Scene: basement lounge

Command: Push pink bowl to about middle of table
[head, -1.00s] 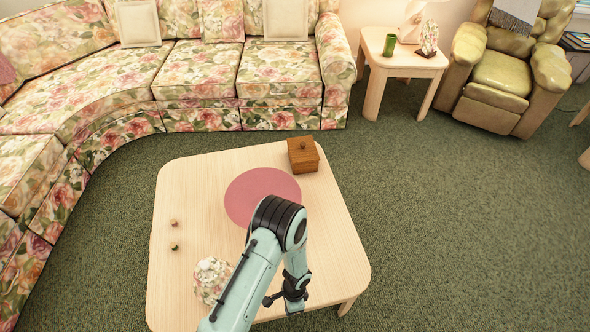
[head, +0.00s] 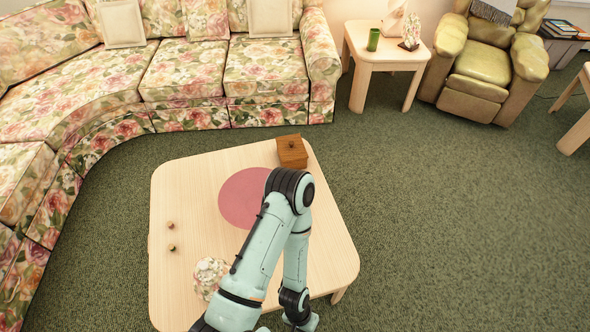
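A flat pink round (head: 240,195) lies on the pale wooden coffee table (head: 190,205), a little right of and behind its middle. It looks like a disc or mat, and I cannot make out a bowl shape. My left arm covers its right edge. A separate pink bowl is not to be seen; the arm may hide part of the table. My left arm rises from the bottom edge, bends over the table, and comes down to its near side. Its wrist is at the bottom edge and the fingers are out of the picture. My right gripper is out of view.
A brown wooden box (head: 292,153) stands at the table's far right corner. A floral rounded object (head: 209,276) stands near left, partly behind my arm. Two small knobs (head: 171,225) (head: 172,248) are at the left. A floral sofa (head: 180,75) curves behind. The right tabletop is clear.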

